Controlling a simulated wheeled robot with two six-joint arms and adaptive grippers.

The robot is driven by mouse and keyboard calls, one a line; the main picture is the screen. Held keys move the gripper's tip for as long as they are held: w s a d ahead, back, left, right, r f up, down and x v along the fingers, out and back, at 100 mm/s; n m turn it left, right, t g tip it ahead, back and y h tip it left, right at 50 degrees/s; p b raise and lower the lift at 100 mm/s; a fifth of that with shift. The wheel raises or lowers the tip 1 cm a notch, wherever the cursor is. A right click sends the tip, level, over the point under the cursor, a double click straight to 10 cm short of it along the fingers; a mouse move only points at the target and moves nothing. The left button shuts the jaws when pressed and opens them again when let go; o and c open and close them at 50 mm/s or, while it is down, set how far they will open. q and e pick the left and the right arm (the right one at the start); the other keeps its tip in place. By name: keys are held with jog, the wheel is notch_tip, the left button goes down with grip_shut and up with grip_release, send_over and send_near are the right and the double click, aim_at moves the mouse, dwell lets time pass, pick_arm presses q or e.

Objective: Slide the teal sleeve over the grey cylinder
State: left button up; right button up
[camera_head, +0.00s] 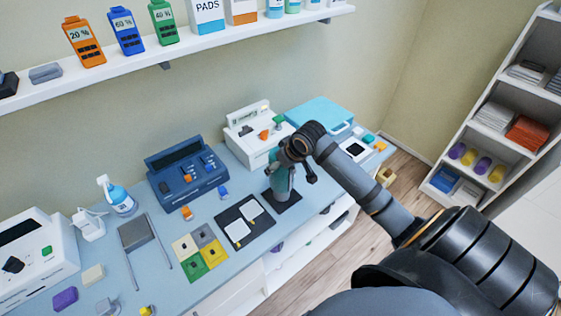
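My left gripper is not in view.
Left of the sleeve lies a black mat (243,238) with white pads, then several coloured square tiles (214,254). A dark blue device (187,178), a white device (253,132) and a light-blue case (318,112) stand behind. A shelf (190,53) hangs above.

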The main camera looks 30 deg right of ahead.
aim_at(291, 168)
jog(key=shift+f+b, duration=1)
jog(key=shift+f, duration=1.55)
jog(key=shift+p, duration=0.95)
jog(key=shift+f, duration=0.4)
jog(key=o, duration=1.4)
jog(key=shift+c, duration=0.2)
jog(key=v, duration=0.7)
jog(key=shift+d+f, duration=0.1)
jog(key=shift+d, duration=0.05)
jog(key=shift+s+r, duration=0.1)
jog(key=shift+r, duration=0.2)
